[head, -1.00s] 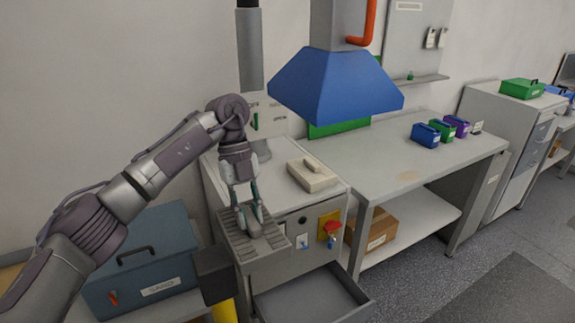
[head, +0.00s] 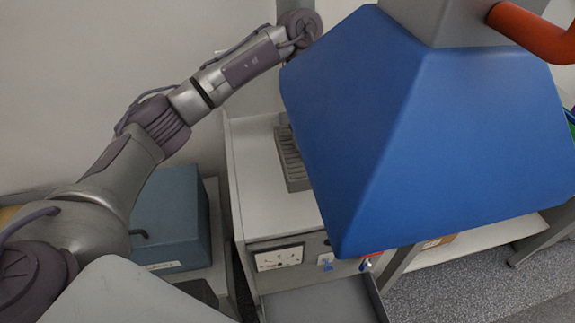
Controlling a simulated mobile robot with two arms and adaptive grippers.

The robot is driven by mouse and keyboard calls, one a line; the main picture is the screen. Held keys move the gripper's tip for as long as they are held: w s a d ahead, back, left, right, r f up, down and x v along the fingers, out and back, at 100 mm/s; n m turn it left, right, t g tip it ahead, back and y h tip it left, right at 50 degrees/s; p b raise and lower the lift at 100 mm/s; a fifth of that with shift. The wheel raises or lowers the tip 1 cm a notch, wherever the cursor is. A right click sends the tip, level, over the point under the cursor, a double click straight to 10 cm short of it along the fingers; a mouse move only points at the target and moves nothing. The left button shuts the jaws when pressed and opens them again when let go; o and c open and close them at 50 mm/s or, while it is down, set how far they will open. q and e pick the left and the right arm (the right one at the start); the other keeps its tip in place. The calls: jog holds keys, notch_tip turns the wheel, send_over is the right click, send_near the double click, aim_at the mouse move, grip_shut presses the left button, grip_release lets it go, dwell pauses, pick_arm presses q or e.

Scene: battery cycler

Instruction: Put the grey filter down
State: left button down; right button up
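The grey ribbed filter (head: 292,162) shows in part over the pale top of the cabinet (head: 262,185). The blue hood hides its right side. I cannot tell whether it rests on the top or hangs above it. My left arm comes in from the left and its wrist reaches behind the hood's upper left edge. My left gripper is hidden, so its hold on the filter cannot be seen. My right gripper is not in view.
The large blue hood (head: 450,140) fills the right half, close to the camera. An open drawer (head: 325,300) juts from the cabinet's front. A blue-grey box (head: 170,215) stands left of the cabinet. A table shelf (head: 470,240) is at right.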

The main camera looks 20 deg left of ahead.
pick_arm(q)
jog(key=s+a+f+p, duration=0.1)
jog(key=a+f, duration=0.1)
jog(key=f, duration=0.1)
jog(key=s+a+f+p, duration=0.1)
jog(key=s+a+f, duration=0.1)
jog(key=s+a+f+p, duration=0.1)
jog(key=s+a+f, duration=0.1)
jog(key=f, duration=0.1)
jog(key=shift+s+a+f, duration=0.25)
jog(key=shift+a+f, duration=0.05)
jog(key=shift+a, duration=0.05)
jog(key=shift+f, duration=0.25)
jog(key=c, duration=1)
grip_release()
jog(key=shift+o, duration=0.2)
jog(key=b+v, duration=0.1)
jog(key=v, duration=1.1)
jog(key=shift+b, duration=0.4)
